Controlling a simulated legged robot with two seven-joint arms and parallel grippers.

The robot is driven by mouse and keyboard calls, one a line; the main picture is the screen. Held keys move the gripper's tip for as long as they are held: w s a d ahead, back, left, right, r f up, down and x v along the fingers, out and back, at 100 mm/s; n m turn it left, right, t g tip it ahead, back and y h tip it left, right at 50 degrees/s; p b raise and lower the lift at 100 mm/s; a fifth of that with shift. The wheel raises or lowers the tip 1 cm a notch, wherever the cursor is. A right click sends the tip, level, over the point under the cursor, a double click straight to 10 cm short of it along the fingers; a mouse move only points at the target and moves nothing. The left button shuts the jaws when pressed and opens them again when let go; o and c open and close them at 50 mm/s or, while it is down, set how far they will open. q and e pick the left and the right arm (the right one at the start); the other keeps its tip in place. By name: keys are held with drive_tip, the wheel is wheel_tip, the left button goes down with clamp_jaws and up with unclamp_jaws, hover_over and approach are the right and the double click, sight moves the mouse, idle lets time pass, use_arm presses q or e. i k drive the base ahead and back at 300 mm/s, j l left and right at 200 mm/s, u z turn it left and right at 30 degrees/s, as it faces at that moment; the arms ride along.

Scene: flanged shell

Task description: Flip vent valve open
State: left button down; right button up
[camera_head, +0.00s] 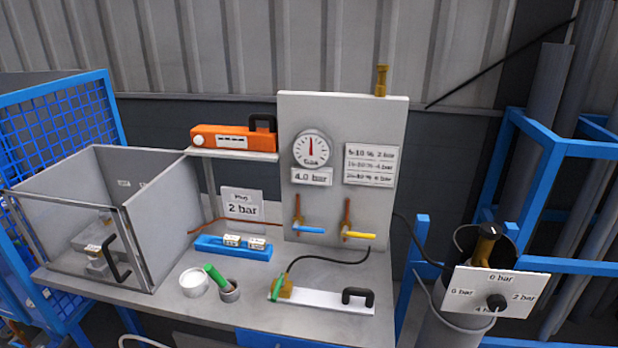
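A grey upright panel (342,210) carries two small valves on copper-coloured pipes. The left valve has a blue lever (308,229) and the right valve has a yellow lever (358,235). Both levers lie about level and point right. I see no label saying which one is the vent valve. A round gauge (311,149) with a red needle pointing about straight up sits above the blue lever, over a plate reading 4.0 bar (311,177). Neither of my grippers is in view.
A regulator dial board (490,291) is at right.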

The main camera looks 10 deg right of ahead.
sight(345, 233)
drive_tip(key=i+j, duration=0.3)
drive_tip(key=j, duration=0.15)
drive_tip(key=i+j, duration=0.35)
drive_tip(key=j, duration=0.15)
